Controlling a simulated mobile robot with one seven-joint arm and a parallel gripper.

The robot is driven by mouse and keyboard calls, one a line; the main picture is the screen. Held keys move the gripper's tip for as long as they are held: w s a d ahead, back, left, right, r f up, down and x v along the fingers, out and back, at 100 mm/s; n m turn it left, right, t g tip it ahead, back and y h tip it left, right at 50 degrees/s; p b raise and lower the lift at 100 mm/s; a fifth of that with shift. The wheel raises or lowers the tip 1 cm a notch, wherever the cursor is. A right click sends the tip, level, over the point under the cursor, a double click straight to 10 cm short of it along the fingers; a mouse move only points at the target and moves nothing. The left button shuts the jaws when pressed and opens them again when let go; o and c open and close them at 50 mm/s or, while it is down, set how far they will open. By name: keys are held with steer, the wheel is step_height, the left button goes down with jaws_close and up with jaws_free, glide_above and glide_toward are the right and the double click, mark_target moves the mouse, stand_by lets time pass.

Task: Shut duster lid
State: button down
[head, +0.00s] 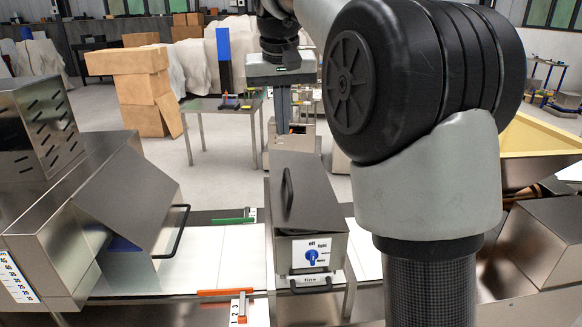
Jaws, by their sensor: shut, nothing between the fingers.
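The duster (312,255) is a narrow steel box across the conveyor in the middle of the head view, with a blue knob on its front. Its grey lid (312,195) lies over the top of the box, with a dark bar handle (287,188) along its left side. I cannot tell whether the lid sits fully flush. My gripper (283,130) points down at the far end of the duster in the picture, its fingers together and empty. The fingers appear apart from the lid; their exact height above it is unclear.
A steel machine with a sloped cover and black bar handle (184,232) stands at the left. The white conveyor belt (205,255) runs beneath the duster. An orange lever (225,292) is in front. Behind are a small table (205,104) and cardboard boxes (143,90).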

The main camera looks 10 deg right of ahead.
steer(key=x, duration=0.8)
steer(key=d+x, duration=0.1)
steer(key=x, duration=0.3)
steer(key=shift+s+f+b, duration=0.1)
steer(key=shift+s+b, duration=0.15)
steer(key=shift+b, duration=0.05)
steer(key=shift+f, duration=0.6)
